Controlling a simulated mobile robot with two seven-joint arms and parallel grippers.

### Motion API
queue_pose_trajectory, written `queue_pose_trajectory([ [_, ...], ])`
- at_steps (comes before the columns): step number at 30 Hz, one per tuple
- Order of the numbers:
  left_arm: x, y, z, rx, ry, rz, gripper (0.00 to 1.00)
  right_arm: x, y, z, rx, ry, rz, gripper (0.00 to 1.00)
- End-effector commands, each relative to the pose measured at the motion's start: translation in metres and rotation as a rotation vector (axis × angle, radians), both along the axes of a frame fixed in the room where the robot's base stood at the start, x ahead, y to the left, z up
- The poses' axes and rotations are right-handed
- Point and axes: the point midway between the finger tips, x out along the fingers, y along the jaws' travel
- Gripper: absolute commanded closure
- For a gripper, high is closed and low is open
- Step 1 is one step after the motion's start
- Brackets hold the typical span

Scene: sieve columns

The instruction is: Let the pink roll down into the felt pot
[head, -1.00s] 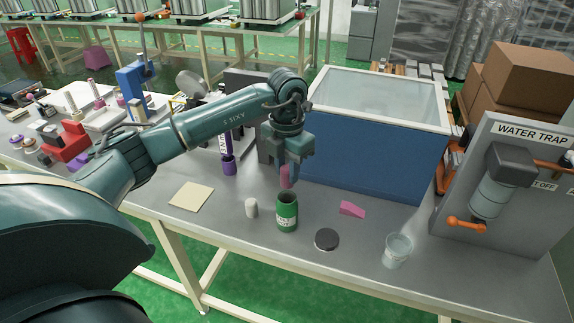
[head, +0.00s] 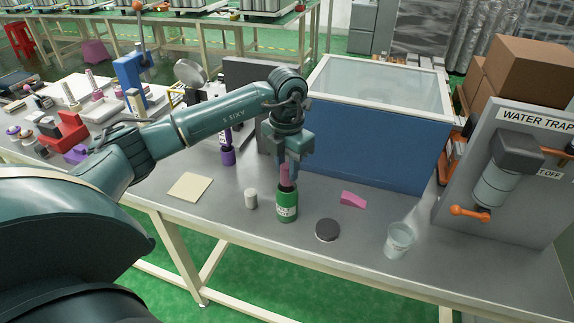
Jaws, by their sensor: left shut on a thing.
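The pink roll (head: 285,174) is upright between the fingers of my left gripper (head: 287,167). The gripper is shut on it. The roll's lower end is at the mouth of the green pot (head: 286,208), which stands upright on the table and carries a white label; I take it as the felt pot. I cannot tell how far the roll's lower end is inside the rim. My right gripper is not in view.
A white cylinder (head: 251,199) stands left of the pot. A dark round lid (head: 327,230), a pink wedge (head: 352,200) and a clear cup (head: 398,241) are to the right. A blue tank (head: 375,143) stands behind. A beige square (head: 190,187) lies left.

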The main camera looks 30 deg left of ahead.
Motion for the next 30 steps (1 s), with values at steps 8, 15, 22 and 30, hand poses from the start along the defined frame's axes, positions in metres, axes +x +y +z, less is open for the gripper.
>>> queue_pose_trajectory([
  [8,0.0001,-0.0002,0.0001,0.0,0.0,0.0,0.94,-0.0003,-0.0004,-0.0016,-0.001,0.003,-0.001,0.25],
  [15,0.0002,0.0003,0.0004,0.0,0.0,0.0,0.94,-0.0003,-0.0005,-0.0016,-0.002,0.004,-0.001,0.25],
  [22,0.0001,0.0,-0.0019,0.0,0.0,0.0,0.94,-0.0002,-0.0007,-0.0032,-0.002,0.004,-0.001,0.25],
  [30,0.0,0.0,-0.0077,0.0,0.0,0.0,0.94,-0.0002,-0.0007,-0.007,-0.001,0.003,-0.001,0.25],
])
